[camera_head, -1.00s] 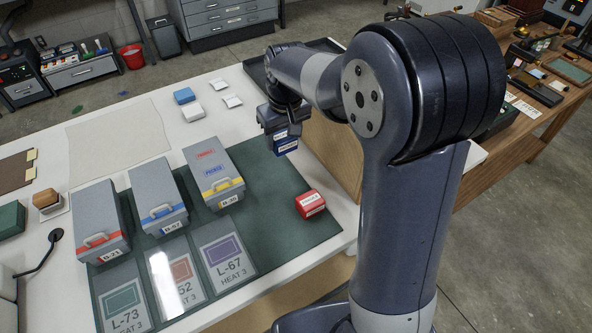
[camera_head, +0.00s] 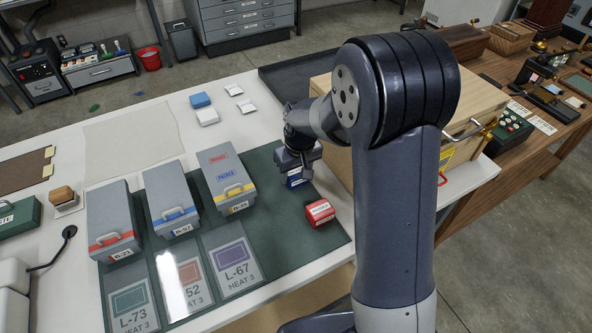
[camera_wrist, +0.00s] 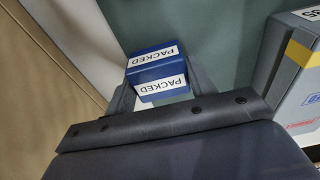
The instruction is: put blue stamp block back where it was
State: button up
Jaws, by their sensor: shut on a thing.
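The blue stamp block (camera_head: 296,178), with white "PACKED" labels, is between the jaws of my gripper (camera_head: 297,168). In the wrist view the block (camera_wrist: 156,72) sits between the two fingers, its labels facing the camera. My gripper is shut on it, over the right part of the dark green mat (camera_head: 276,230). I cannot tell whether the block touches the mat. A red stamp block (camera_head: 320,212) with a white label stands on the mat just in front and slightly right of it.
Heat cards (camera_head: 233,262) lie in front. A wooden case (camera_head: 335,140) stands close behind on the right. Mat around the red block is clear.

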jog(key=shift+f, duration=0.2)
jog(key=o, duration=0.8)
jog(key=shift+r, duration=0.1)
jog(key=r, duration=0.4)
jog(key=s+r, duration=0.1)
jog(key=r, duration=0.7)
jog(key=shift+s+d+r+b, duration=0.1)
jog(key=shift+s+d+b, duration=0.2)
jog(key=shift+s+d, duration=0.05)
